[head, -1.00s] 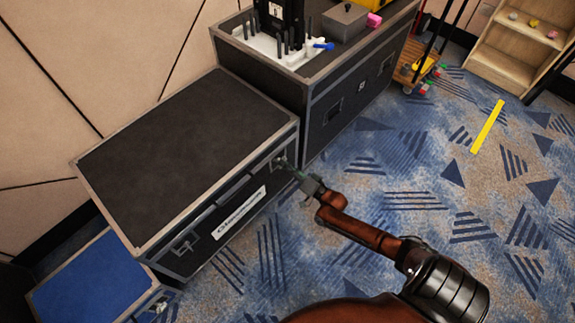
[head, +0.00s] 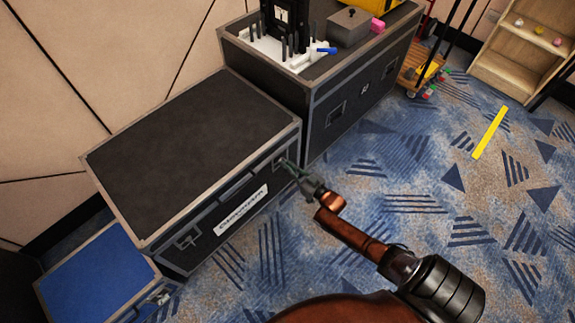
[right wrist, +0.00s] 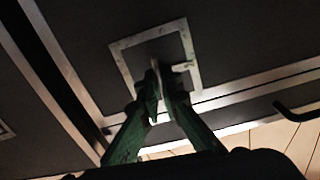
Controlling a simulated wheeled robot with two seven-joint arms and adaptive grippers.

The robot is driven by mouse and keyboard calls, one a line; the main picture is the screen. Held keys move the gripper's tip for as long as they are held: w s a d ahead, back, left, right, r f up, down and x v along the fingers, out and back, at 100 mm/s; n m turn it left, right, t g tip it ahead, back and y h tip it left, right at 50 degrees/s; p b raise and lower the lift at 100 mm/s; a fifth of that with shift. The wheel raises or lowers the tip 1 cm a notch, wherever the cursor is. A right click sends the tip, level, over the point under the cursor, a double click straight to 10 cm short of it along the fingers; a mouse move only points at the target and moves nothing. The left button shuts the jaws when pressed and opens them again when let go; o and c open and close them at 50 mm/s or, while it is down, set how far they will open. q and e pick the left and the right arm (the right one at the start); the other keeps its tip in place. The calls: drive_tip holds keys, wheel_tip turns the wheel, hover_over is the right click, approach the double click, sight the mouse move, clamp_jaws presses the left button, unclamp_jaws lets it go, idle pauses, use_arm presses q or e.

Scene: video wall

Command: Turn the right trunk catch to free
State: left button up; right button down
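The black trunk (head: 190,150) with metal edging stands against the wall in the head view. Its front has a left catch (head: 187,239) and a right catch (head: 280,161). My right gripper (head: 290,168) is at the right catch, coming from the front right. In the right wrist view, the right catch's square metal frame (right wrist: 190,47) surrounds a recess. The green fingers of my right gripper (right wrist: 161,88) are close together there, with a thin pale tab of the catch between their tips. The fingers partly hide the tab. My left gripper is not in view.
A taller black case (head: 345,105) stands right behind the trunk, with a white tray (head: 285,55) and a grey box (head: 348,27) on it. A blue-topped case (head: 95,275) is at lower left.

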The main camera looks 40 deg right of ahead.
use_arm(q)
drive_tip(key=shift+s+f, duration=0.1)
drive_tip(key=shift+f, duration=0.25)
use_arm(e)
drive_tip(key=shift+w+a+r+n, duration=0.1)
drive_tip(key=shift+w+a+n, duration=0.1)
drive_tip(key=shift+n, duration=0.3)
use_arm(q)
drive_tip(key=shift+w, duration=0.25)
use_arm(e)
drive_tip(key=c, duration=2.2)
unclamp_jaws()
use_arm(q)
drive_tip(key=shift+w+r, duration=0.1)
use_arm(e)
drive_tip(key=shift+o, duration=0.2)
drive_tip(key=s+d, duration=0.1)
drive_tip(key=s, duration=1.1)
